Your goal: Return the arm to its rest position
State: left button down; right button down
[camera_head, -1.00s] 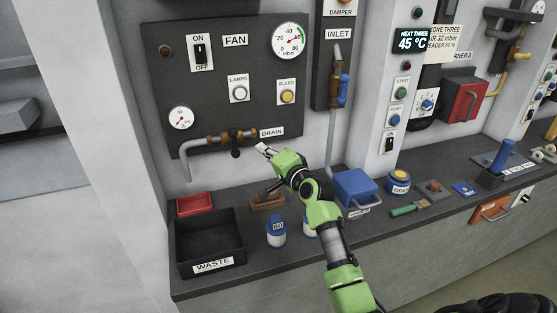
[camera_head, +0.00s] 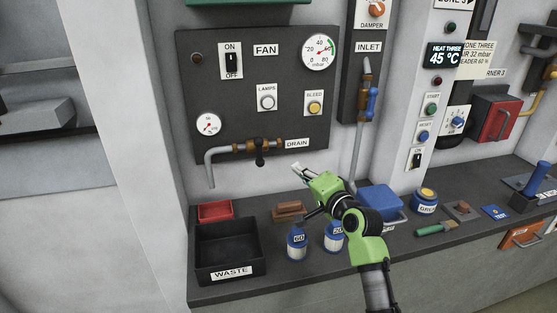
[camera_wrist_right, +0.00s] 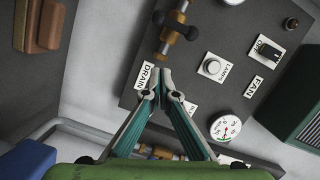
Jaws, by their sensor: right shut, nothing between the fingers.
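My right arm reaches up from the bottom of the head view, and its green gripper (camera_head: 297,168) is in the air above the counter, just below the DRAIN label (camera_head: 298,143). Its fingers are shut and empty. In the right wrist view the closed fingertips (camera_wrist_right: 165,76) meet in front of the dark panel, beside the DRAIN label (camera_wrist_right: 147,77). The drain valve (camera_head: 259,155), with its black handle hanging down, is left of the fingertips and apart from them. My left gripper is not in view.
The FAN panel (camera_head: 220,95) and INLET pipe (camera_head: 362,140) stand behind.

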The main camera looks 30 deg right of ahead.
jog(key=shift+a, duration=0.1)
jog(key=s+a+f+n+g+y, duration=0.1)
jog(key=s+a+f+n+g, duration=0.4)
jog(key=s+f, duration=0.4)
jog(key=s+a+f+n+g+y, duration=0.1)
jog(key=s+a+f+n+g, duration=0.2)
jog(key=s+a+f+n, duration=0.5)
jog(key=s+a+f+n+g+h, duration=0.1)
jog(key=s+a+f+n+g, duration=0.2)
jog(key=s, duration=0.8)
jog(key=s+a+f+g+h, duration=0.1)
jog(key=s+f+g, duration=0.2)
jog(key=s+f, duration=0.55)
notch_tip(320, 180, down, 23)
jog(key=s, duration=0.3)
jog(key=s+d+f+g+b, duration=0.1)
jog(key=s+d+f+g, duration=0.1)
jog(key=s+f, duration=1.5)
jog(key=shift+s+d+f+n, duration=0.3)
jog(key=shift+d+f, duration=0.2)
jog(key=shift+d, duration=0.1)
